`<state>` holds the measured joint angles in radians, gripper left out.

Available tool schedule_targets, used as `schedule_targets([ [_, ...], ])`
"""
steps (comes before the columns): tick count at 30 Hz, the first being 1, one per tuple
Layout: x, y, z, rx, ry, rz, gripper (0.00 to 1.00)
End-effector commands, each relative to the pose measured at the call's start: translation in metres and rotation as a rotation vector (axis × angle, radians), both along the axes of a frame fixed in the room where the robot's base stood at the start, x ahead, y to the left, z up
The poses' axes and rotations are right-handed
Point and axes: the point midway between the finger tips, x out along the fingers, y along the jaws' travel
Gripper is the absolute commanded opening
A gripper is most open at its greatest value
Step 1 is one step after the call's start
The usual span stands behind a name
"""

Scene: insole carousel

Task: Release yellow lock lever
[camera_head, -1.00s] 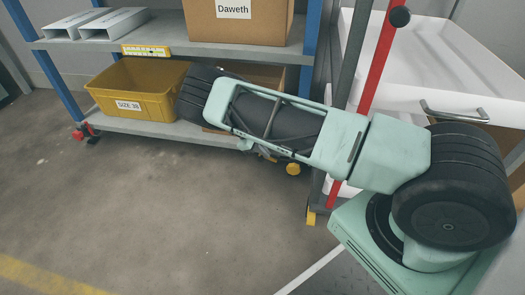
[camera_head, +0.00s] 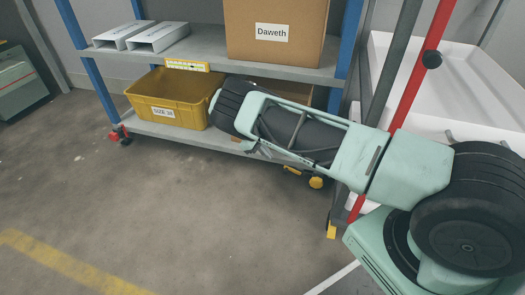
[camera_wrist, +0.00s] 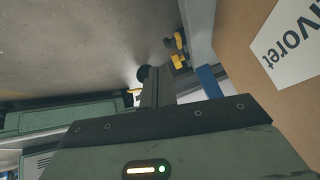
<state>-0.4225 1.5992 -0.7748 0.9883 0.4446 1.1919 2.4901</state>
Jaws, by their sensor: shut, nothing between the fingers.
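Yellow caster lock levers show under the blue-and-grey shelf rack. One yellow lever (camera_head: 316,182) is low behind my arm and another yellow part (camera_head: 331,231) is at the foot of the right post. In the wrist view, two yellow levers (camera_wrist: 179,61) stand close together just beyond and right of my gripper (camera_wrist: 152,78). My gripper is shut and empty, apart from these levers in the picture. A smaller yellow part shows left of the fingers, partly hidden by them. In the head view, my arm hides most of the gripper.
The rack's lower shelf (camera_head: 180,133) carries a yellow bin (camera_head: 165,100). A cardboard box (camera_head: 290,50) stands above. A red lever or caster part (camera_head: 119,136) marks the rack's left foot. A white tray unit (camera_head: 420,75) is at right. The floor at left is clear.

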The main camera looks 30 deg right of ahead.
Motion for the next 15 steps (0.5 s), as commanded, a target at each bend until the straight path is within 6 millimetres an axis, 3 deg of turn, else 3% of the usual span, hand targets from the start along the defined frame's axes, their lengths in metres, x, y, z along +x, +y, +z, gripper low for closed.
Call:
schedule_targets([
  [15,0.0086,0.0100,0.0014,0.000,0.001,-0.001,0.00],
])
